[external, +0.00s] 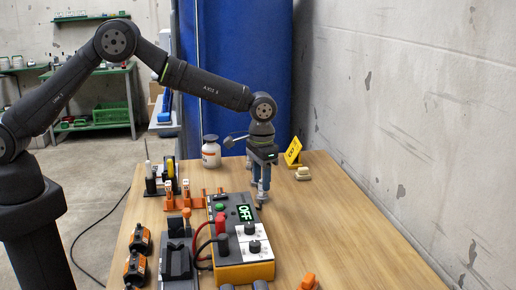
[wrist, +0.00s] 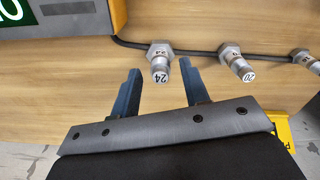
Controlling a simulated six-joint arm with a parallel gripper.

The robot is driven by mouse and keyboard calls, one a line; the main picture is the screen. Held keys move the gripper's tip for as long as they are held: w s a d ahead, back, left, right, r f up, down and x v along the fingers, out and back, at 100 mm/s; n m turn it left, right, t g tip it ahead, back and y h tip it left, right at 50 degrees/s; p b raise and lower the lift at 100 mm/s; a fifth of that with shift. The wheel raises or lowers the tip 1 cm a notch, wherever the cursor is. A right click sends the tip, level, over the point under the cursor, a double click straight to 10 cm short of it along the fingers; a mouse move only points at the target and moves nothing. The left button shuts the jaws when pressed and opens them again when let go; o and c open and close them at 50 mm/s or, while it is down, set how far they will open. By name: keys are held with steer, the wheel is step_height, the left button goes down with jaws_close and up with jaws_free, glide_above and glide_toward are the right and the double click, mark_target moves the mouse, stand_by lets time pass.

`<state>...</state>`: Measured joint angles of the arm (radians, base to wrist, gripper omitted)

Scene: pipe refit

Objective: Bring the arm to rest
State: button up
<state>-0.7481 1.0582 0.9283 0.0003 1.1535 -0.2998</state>
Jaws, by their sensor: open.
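My gripper (external: 261,193) hangs from the arm over the wooden bench, close behind the orange and grey power unit. In the wrist view its two blue fingers (wrist: 160,92) are apart, with nothing held between them. I cannot tell whether the fingers touch anything.
The power unit (external: 243,250) reads OFF. A white jar (external: 211,152), a yellow sign (external: 293,150) and a pale block (external: 303,173) stand at the back. The bench's right side (external: 360,230) is largely clear, beside a wall.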

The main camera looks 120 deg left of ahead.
step_height(320, 180, down, 3)
steer(key=shift+r, duration=0.1)
step_height(320, 180, up, 13)
step_height(320, 180, down, 13)
steer(key=shift+f, duration=0.1)
step_height(320, 180, up, 5)
steer(key=shift+d+f, duration=0.1)
steer(key=shift+d, duration=0.05)
steer(key=w+d+r, duration=0.2)
steer(key=d+r, duration=0.5)
steer(key=d, duration=0.5)
steer(key=s+a+f+n, duration=0.1)
steer(key=s+a, duration=0.2)
steer(key=s, duration=0.8)
steer(key=s+a+f, duration=0.1)
steer(key=s+a, duration=0.3)
steer(key=s, duration=0.7)
steer(key=f, duration=0.9)
steer(key=shift+w+d+f, duration=0.1)
steer(key=shift+d+f, duration=0.1)
steer(key=shift+f, duration=0.2)
